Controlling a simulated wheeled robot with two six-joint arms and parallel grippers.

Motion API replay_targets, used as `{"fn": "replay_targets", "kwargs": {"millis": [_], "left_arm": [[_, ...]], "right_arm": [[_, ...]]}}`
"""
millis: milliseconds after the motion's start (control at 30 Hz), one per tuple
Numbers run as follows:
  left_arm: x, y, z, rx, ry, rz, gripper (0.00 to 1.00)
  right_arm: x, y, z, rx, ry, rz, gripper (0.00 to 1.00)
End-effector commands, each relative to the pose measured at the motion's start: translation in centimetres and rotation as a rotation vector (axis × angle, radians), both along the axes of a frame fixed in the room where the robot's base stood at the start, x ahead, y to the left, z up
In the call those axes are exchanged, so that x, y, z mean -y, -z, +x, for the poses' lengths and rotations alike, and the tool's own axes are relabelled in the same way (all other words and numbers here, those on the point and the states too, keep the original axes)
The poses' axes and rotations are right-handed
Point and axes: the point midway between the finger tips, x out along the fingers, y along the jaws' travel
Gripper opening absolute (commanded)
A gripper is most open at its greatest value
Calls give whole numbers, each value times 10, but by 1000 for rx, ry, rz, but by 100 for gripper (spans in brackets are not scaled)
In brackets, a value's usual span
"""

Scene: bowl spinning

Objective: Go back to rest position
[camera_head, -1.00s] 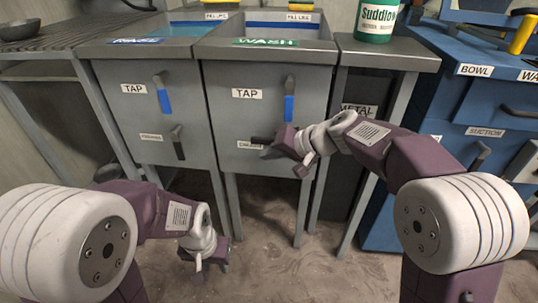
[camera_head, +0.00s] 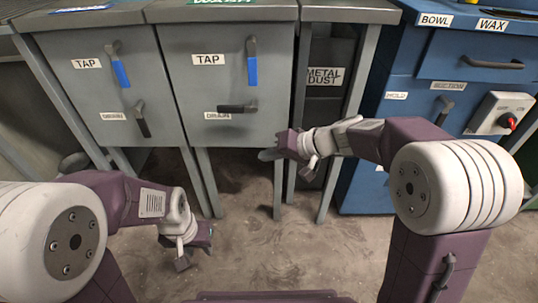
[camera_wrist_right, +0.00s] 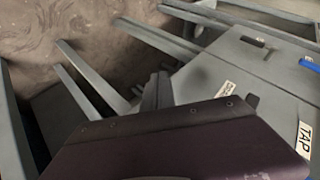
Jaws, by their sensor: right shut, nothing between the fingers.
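My right gripper (camera_head: 268,155) is shut and empty, in front of the grey wash sink cabinet and below and right of its dark horizontal drain handle (camera_head: 237,108). A clear gap shows between gripper and handle in the head view. Its closed fingers also show in the right wrist view (camera_wrist_right: 158,90), pointing toward the cabinet legs and floor. My left gripper (camera_head: 195,256) hangs low over the floor at the lower left, pointing down, apart from any object. I cannot tell whether its fingers are open.
The left sink cabinet's drain handle (camera_head: 141,120) hangs tilted. Both blue tap handles (camera_head: 252,64) point down. A metal dust bin (camera_head: 324,82) stands in a frame beside the wash sink. A blue cabinet (camera_head: 400,75) with a red switch (camera_head: 508,121) is at right. The floor (camera_head: 265,250) in front is clear.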

Motion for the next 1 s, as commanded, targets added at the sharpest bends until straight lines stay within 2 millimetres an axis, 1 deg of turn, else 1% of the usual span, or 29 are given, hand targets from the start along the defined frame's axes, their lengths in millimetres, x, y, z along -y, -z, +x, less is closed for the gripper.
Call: {"fn": "replay_targets", "kwargs": {"millis": [233,300,367,433,467,500,533,567,600,667,700,733,800,867,900,1000], "left_arm": [[0,0,0,0,0,0,36],[0,-4,0,0,0,0,36],[0,-20,0,-1,0,0,36],[0,-52,0,-1,0,0,36],[0,-68,0,-1,0,0,36],[0,-90,0,0,0,0,36],[0,-105,0,0,0,0,36],[0,-118,0,1,0,0,36],[0,-133,0,1,0,0,36],[0,-153,0,1,0,0,36],[0,-166,0,0,0,0,36],[0,-176,0,0,0,0,36],[0,-188,0,0,0,0,36],[0,-195,0,0,0,0,36],[0,-196,0,0,0,0,36],[0,-189,0,-1,0,0,36]], "right_arm": [[1,1,-1,1,-1,0,0],[1,-4,-1,1,-1,0,0],[2,-21,0,5,0,0,0],[3,-60,-1,19,3,1,0],[4,-76,-5,16,3,-2,0],[8,-89,-17,3,-15,-32,0],[12,-95,-27,-10,-33,-67,0],[19,-96,-39,-29,-49,-110,0],[28,-96,-56,-62,-67,-168,0],[46,-92,-82,-122,-83,-260,0],[60,-90,-100,-164,-89,-323,0],[71,-88,-114,-196,-93,-373,0],[96,-78,-142,-260,-91,-478,0],[116,-71,-162,-303,-84,-559,0],[129,-64,-174,-326,-79,-610,0],[158,-41,-197,-371,-46,-720,0]]}}
